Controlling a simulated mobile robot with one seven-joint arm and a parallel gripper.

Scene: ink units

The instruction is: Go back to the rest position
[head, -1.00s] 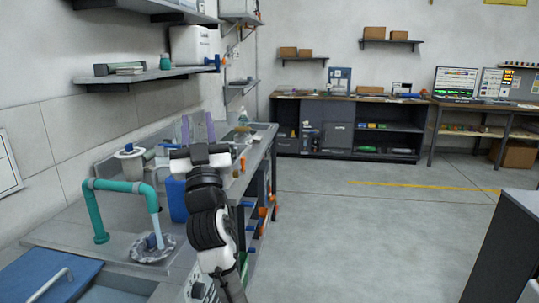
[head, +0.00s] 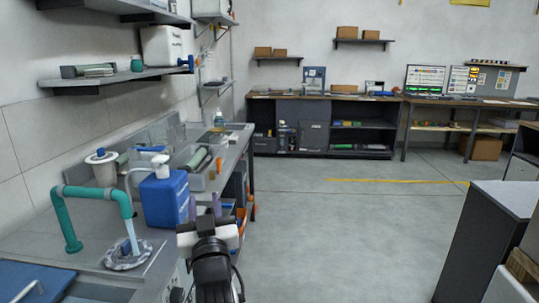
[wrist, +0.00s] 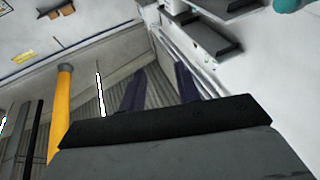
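My gripper (head: 205,204) is low in the middle of the head view, in front of the right edge of the sink bench (head: 215,178). Its two purple fingers point away from the head camera and stand apart. In the wrist view my gripper (wrist: 158,80) shows the same two fingers with a clear gap and nothing between them. It appears to hold nothing and stands to the right of the blue jug (head: 166,200). The lower arm is partly cut off by the bottom of the picture.
A teal tap (head: 92,192) runs water into a drain at left. A white-topped spool (head: 101,165) stands behind it. Wall shelves (head: 115,78) hang above. Open grey floor (head: 340,220) lies to the right, with a dark cabinet (head: 480,240) at far right.

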